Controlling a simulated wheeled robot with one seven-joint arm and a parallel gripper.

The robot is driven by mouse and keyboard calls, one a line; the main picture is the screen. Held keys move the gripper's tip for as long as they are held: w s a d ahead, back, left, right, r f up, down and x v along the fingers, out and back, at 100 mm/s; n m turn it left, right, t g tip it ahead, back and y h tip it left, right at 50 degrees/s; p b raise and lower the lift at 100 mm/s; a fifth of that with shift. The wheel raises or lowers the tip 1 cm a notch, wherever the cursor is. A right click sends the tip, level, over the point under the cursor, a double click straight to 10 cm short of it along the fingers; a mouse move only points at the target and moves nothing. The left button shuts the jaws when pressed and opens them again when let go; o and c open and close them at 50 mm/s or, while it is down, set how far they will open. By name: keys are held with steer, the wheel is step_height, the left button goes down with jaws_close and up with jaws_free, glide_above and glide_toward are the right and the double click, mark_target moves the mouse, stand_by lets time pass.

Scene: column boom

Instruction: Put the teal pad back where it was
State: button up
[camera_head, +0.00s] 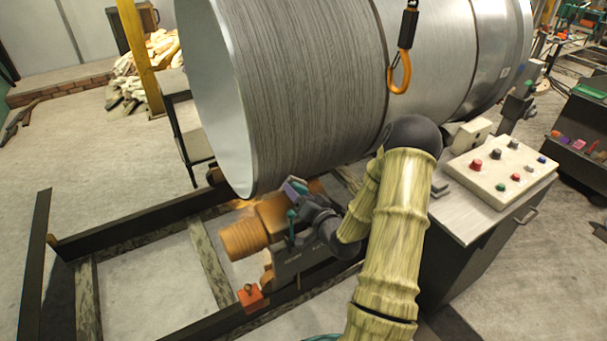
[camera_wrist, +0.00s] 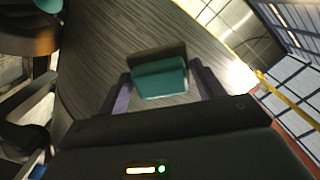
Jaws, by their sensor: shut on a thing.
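The teal pad (camera_wrist: 161,82) is a small block with a teal face and a dark grey strip along its far edge. In the wrist view it sits between the two purple-grey fingers of my gripper (camera_wrist: 162,76), which is shut on it. Just beyond the pad is the streaked grey wall of the large drum (camera_wrist: 105,50); I cannot tell whether the pad touches it. In the head view my gripper (camera_head: 294,187) is small, at the lower edge of the drum (camera_head: 300,90); the pad is hard to make out there.
An orange-brown motor-like unit (camera_head: 262,225) lies under the drum inside a dark floor frame (camera_head: 150,222). An orange hook (camera_head: 400,75) hangs before the drum. A button panel (camera_head: 500,170) tops a cabinet at right. The floor at left is mostly open.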

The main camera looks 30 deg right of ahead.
steer(key=s+a+f, duration=0.2)
steer(key=a+f, duration=0.2)
steer(key=f, duration=0.6)
steer(key=s+a+f+m+h, duration=0.1)
steer(key=s+a+f, duration=0.2)
steer(key=f, duration=0.6)
steer(key=shift+s+a+f, duration=0.35)
steer(key=shift+a+f, duration=0.05)
steer(key=shift+a, duration=0.8)
steer(key=shift+a, duration=0.1)
